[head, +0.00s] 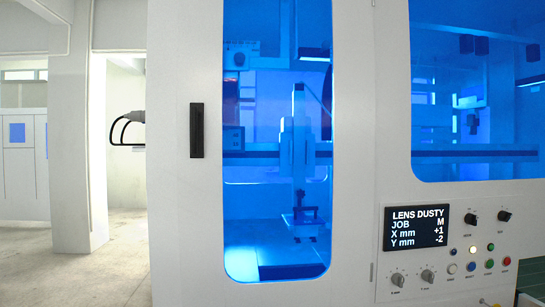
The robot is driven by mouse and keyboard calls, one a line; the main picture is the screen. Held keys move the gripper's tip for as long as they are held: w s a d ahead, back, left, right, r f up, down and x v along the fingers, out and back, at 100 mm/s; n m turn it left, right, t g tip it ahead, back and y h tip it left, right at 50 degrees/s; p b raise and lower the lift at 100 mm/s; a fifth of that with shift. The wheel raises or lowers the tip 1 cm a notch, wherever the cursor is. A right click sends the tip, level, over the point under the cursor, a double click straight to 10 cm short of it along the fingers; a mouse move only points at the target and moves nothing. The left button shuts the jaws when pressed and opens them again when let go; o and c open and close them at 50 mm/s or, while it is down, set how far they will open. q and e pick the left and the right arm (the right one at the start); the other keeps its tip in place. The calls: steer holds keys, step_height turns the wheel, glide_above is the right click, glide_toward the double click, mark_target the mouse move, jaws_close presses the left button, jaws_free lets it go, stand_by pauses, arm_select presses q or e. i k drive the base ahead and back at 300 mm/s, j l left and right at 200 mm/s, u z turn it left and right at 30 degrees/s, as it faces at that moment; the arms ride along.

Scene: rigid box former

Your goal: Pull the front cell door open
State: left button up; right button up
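The front cell door (185,220) is a tall white panel with a long, blue-tinted window (262,190). A black vertical handle (196,130) is on its left side, and hinges show along its right edge. The door looks shut; no gap shows along its edges. Through the window I see a machine head on a vertical column (299,140) over a flat bed. Neither of my grippers is in view, and nothing touches the handle.
Right of the door are a wide blue window (475,165) and a control panel with knobs, buttons and a display (416,227) reading "LENS DUSTY". A dark looped object (127,130) shows past the cabinet's left edge. Open floor (70,265) lies at left, beside a white pillar (92,120).

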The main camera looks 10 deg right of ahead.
mark_target(276, 99)
steer(key=i+j, duration=0.2)
steer(key=j, duration=0.2)
steer(key=i+j, duration=0.45)
steer(key=j, duration=0.3)
steer(key=i+j, duration=0.25)
steer(key=j+z, duration=0.05)
steer(key=j, duration=0.05)
